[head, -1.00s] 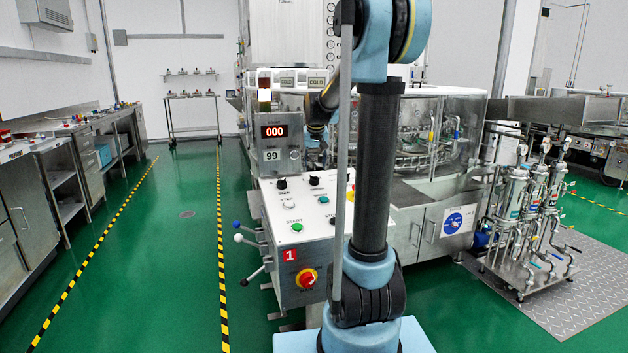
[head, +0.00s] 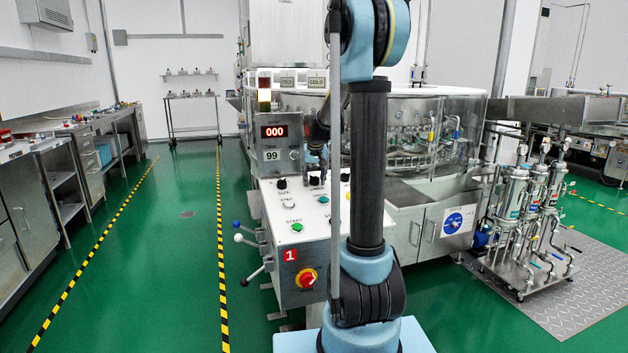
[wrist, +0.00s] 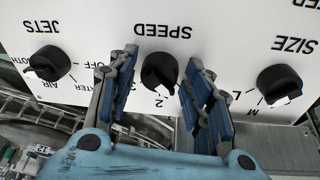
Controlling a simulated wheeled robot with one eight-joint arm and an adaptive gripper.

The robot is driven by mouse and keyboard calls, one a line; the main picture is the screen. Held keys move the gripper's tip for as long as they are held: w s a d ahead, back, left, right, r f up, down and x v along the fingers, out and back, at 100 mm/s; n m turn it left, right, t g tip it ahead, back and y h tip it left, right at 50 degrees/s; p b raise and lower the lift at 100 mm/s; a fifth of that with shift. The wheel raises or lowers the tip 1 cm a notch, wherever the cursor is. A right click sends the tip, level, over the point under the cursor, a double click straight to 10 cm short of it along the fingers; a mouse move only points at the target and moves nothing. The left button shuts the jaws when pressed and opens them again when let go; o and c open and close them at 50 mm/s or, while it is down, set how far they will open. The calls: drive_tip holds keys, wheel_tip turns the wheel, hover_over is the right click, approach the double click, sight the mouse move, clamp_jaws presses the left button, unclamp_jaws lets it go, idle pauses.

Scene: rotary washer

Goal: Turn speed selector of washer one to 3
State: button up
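The black speed selector knob (wrist: 160,72) shows in the wrist view under the upside-down word SPEED on a white panel. Its white pointer mark faces the 2; a 3 shows to its left, partly beside a finger. My gripper (wrist: 161,60) is open, with one blue-padded finger on each side of the knob; I cannot tell whether either touches it. In the head view my gripper (head: 315,166) is over the panel (head: 309,213) of washer one, marked with a red 1 label.
The JETS knob (wrist: 50,63) is left of the speed knob in the wrist view, and the SIZE knob (wrist: 279,84) is to the right. In the head view a green START button (head: 296,227) and a red-yellow switch (head: 306,278) are nearer. The display (head: 274,132) reads 000.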

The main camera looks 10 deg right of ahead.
drive_tip(key=c, duration=0.6)
drive_tip(key=shift+m, duration=0.4)
drive_tip(key=m, duration=0.3)
drive_tip(key=shift+w+a, duration=0.1)
drive_tip(key=m+g, duration=0.1)
drive_tip(key=m, duration=0.3)
drive_tip(key=shift+m+h, duration=0.3)
drive_tip(key=shift+h, duration=0.1)
drive_tip(key=m, duration=0.4)
drive_tip(key=shift+w+r+m+g, duration=0.1)
drive_tip(key=shift+w+m+g, duration=0.1)
drive_tip(key=shift+m+g, duration=0.1)
drive_tip(key=m, duration=0.4)
drive_tip(key=shift+m+g, duration=0.3)
drive_tip(key=shift+m, duration=0.1)
drive_tip(key=shift+w, duration=0.1)
